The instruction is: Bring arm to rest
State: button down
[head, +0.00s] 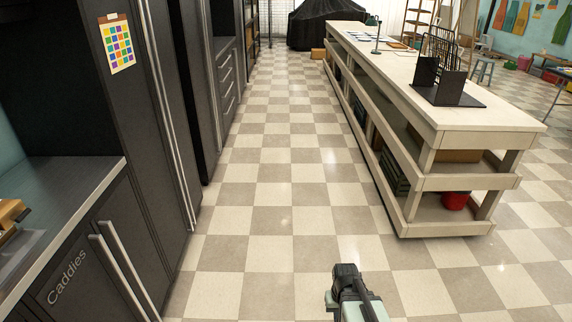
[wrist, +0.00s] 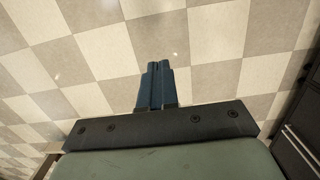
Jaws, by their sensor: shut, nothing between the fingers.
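My gripper (wrist: 155,84) shows in the wrist view with its two dark blue fingers side by side and shut. Nothing is held between them. Checkered floor lies beyond the fingertips. In the head view, part of my arm shows low in the middle, above the open floor between the cabinets and the workbench. My fingertips cannot be made out in that view. The arm touches nothing that I can see.
Dark cabinets (head: 143,240), one labelled "Caddies", line the left with a grey counter (head: 75,190). A long pale workbench (head: 425,90) with shelves stands on the right, a black rack (head: 448,88) on top. The checkered floor (head: 285,195) between is clear.

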jog(key=s+f+g, duration=0.3)
jog(key=s+f, duration=0.5)
jog(key=s, duration=0.5)
jog(key=s+f+g, duration=0.2)
jog(key=s+f, duration=0.6)
jog(key=s, duration=0.5)
jog(key=shift+s+f+g, duration=0.2)
jog(key=shift+f+g, duration=0.05)
jog(key=shift+g, duration=0.15)
